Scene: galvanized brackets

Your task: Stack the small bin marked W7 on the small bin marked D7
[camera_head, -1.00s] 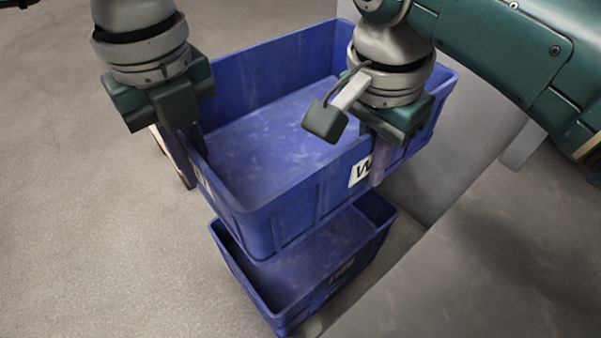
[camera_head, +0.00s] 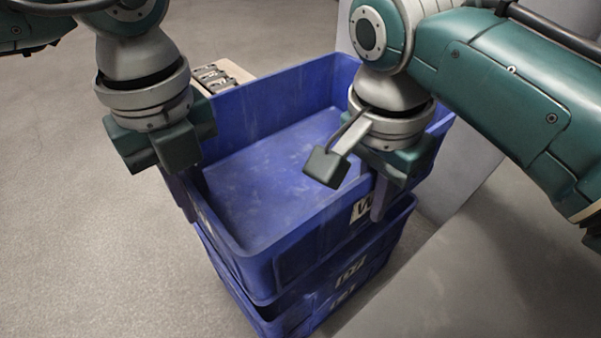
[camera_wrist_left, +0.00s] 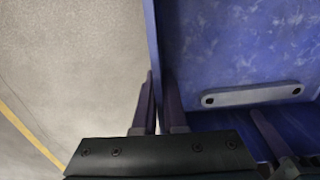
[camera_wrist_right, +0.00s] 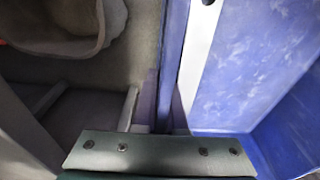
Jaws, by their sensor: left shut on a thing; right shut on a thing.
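The upper blue bin (camera_head: 290,245) bears a white label starting with W; my right finger hides the rest. It is empty and roughly level. My left gripper (camera_head: 188,200) is shut on its left wall, which also shows in the left wrist view (camera_wrist_left: 155,45). My right gripper (camera_head: 381,195) is shut on its wall at the right, also seen in the right wrist view (camera_wrist_right: 172,50). Directly below is blue bin material (camera_head: 385,250) with two labels, one above the other, too small to read surely. The upper bin hides its inside. I cannot tell whether the bins touch.
A tray of dark parts (camera_head: 215,76) shows behind the upper bin at the left. A grey surface (camera_head: 450,270) lies close to the right of the bins. Open floor (camera_head: 90,240) lies to the left.

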